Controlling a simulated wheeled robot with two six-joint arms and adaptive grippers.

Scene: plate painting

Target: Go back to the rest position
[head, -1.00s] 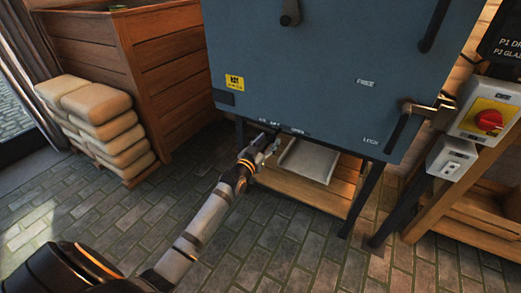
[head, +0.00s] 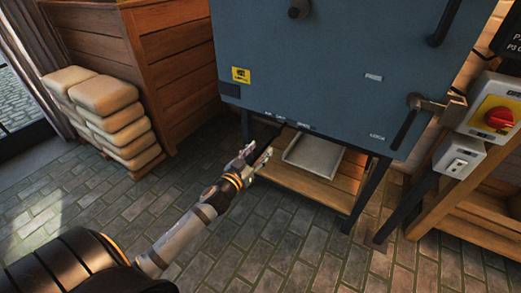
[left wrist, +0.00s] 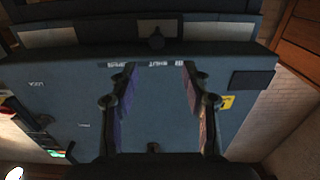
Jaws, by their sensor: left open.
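My left gripper (head: 258,158) is open and empty in the head view. It is in front of and below the lower edge of the blue-grey kiln (head: 330,70), apart from it as far as I can see. In the left wrist view, its two fingers (left wrist: 158,95) stand apart with the kiln's face (left wrist: 155,125) behind them and nothing between them. My right gripper is in neither view.
A wooden shelf (head: 285,182) with a pale tray (head: 313,160) sits under the kiln. A switch box with a red knob (head: 499,117) is at the right. Stacked sacks (head: 110,110) and a wooden crate (head: 170,65) stand at the left. The brick floor (head: 250,250) in front is clear.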

